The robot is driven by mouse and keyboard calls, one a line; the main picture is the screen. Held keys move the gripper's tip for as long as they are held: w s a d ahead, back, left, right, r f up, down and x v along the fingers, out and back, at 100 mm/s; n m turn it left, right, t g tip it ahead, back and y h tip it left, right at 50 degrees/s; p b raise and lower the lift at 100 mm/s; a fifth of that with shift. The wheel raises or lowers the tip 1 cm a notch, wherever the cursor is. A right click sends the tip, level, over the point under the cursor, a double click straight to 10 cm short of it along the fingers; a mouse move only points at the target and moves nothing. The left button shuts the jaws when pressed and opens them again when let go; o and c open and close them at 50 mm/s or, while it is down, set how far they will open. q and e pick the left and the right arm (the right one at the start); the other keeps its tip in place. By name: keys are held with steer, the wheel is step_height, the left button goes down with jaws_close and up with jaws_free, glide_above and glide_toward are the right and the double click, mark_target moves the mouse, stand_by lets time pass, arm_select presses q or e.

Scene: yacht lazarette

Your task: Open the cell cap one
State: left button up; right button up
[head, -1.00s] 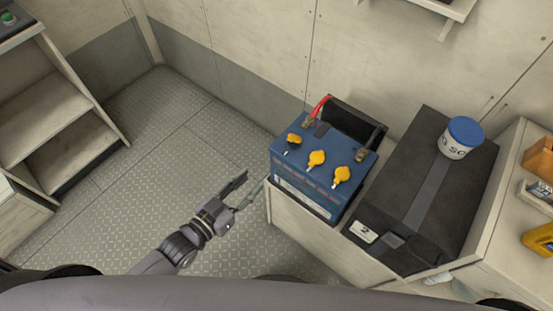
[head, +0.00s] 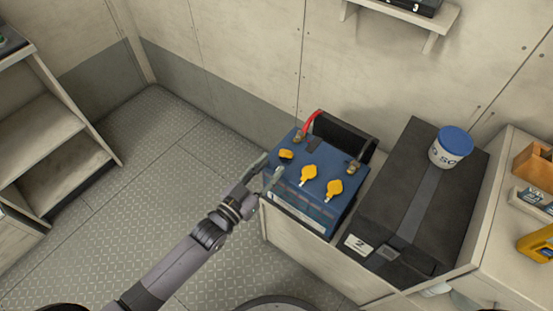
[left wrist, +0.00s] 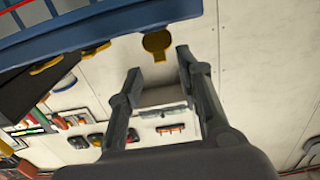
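The blue battery (head: 318,208) sits at the left end of the bench, with three yellow cell caps on top: a left one (head: 286,155), a middle one (head: 308,174) and a right one (head: 334,189). I cannot read which is number one. My left gripper (head: 271,169) is open and empty at the battery's left side, close to the left cap. In the left wrist view, the open fingers (left wrist: 159,68) point toward a yellow cap (left wrist: 157,43) sticking out past the battery's blue edge (left wrist: 100,28); the cap looks apart from both fingers. My right gripper is not in view.
A red cable (head: 310,122) rises at the battery's back left. A black box (head: 455,195) with a white tub (head: 450,150) on it stands to the right. A wall shelf (head: 410,14) is above. Floor (head: 150,200) to the left is clear.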

mark_target(285, 153)
arm_select(q)
steer(key=shift+x, duration=1.8)
steer(key=shift+c, duration=0.5)
jaws_close()
